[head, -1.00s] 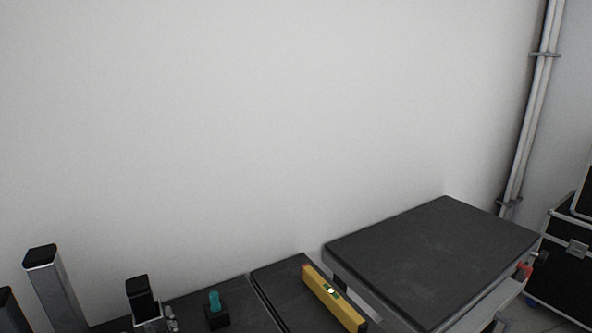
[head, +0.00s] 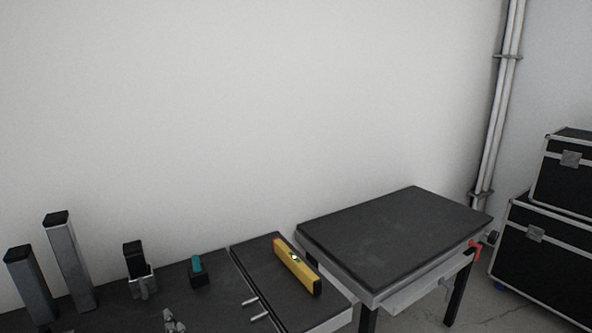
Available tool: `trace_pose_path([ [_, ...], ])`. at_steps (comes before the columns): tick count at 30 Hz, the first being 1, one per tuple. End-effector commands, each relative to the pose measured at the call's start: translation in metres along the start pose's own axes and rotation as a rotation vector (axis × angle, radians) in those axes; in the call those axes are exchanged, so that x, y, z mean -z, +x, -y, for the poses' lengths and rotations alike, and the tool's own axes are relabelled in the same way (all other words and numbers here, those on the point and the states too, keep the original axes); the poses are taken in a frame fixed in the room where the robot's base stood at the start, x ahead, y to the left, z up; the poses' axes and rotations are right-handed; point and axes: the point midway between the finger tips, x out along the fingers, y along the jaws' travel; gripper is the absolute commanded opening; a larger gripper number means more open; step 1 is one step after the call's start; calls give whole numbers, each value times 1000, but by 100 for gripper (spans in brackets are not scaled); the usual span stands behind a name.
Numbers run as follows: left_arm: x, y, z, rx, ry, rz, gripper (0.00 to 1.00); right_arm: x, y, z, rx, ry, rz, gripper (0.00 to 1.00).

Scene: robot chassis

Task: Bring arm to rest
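The task names only an arm, and I cannot make out either of my arms or grippers in the head view. A small grey metallic piece (head: 173,321) shows at the bottom edge, cut off by the frame. I cannot tell what it is. A yellow spirit level (head: 297,267) lies on the dark top of the middle bench section (head: 258,262). A teal-topped piece in a black block (head: 198,270) stands to its left.
Two upright grey posts (head: 68,262) (head: 30,287) and a black piece in a metal bracket (head: 138,268) stand on the left bench. A dark-topped table (head: 400,235) with a red clamp-like part (head: 475,246) is at right. Black cases (head: 540,260) are stacked beyond. A wall closes the back.

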Motion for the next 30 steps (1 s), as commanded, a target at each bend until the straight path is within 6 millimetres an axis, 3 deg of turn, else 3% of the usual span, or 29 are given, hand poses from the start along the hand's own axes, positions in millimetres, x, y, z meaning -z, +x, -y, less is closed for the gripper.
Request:
trace_pose_path([
  [2,20,-2,6,15,-237,-89,68,-2,-1,-1,-1,-1,4,40],
  [5,59,-20,6,-17,-600,-246,68,1,-2,0,0,1,-1,40],
  [8,108,-60,-6,-140,-1035,-426,68,14,0,4,4,5,-21,40],
  [12,167,-146,-31,-476,-1710,-602,68,32,0,6,6,7,-50,40],
  [16,193,-229,-62,-835,-2198,-588,68,40,-3,4,4,5,-63,40],
  [18,200,-266,-81,-972,-2324,-537,68,43,-5,3,3,3,-67,40],
  [22,207,-311,-111,-1098,-2351,-461,68,44,-7,1,1,-2,-69,40],
  [25,209,-329,-124,-1136,-2340,-432,68,42,-9,-2,0,-7,-65,40],
  [30,210,-336,-129,-1150,-2330,-424,68,36,-10,-3,-2,-9,-55,40],
])
